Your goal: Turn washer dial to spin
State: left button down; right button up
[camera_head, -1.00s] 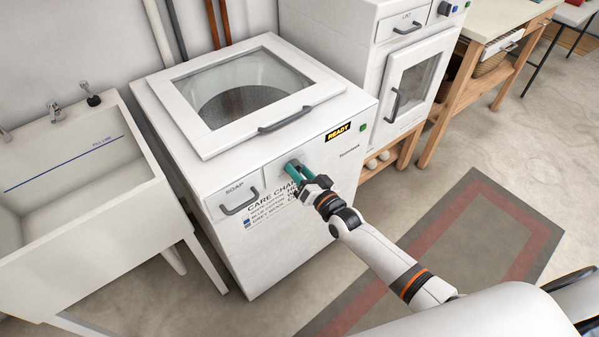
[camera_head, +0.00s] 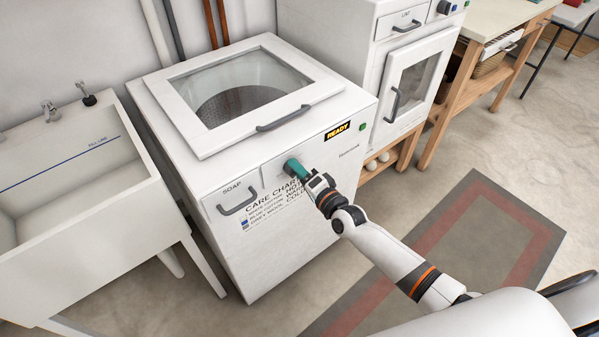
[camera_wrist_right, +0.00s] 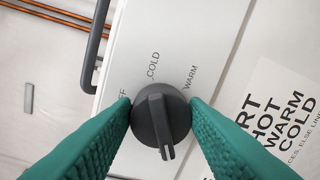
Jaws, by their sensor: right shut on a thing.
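The white washer (camera_head: 300,235) stands in the middle of the head view, its glass lid closed. Its dark grey round dial (camera_wrist_right: 160,120) has a raised bar across it and fills the middle of the right wrist view. Labels around it read COLD, WARM and a partly hidden one ending in FF; no SPIN label shows. I cannot tell which label the dial points to. My right gripper (camera_head: 296,170), with teal ribbed fingers, is shut on the dial, one finger at each side (camera_wrist_right: 160,112). In the head view the fingers mostly hide the dial. My left gripper is not in view.
A soap drawer with a grey handle (camera_head: 238,205) is left of the dial. A lit READY display (camera_head: 338,130) and a green button (camera_head: 363,127) are to its right. A white sink (camera_head: 70,180) stands at the left, a dryer (camera_head: 405,85) at the right.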

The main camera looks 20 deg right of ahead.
jog(key=shift+s+f, duration=0.1)
jog(key=shift+f, duration=0.05)
jog(key=o, duration=1)
jog(key=v, duration=1.2)
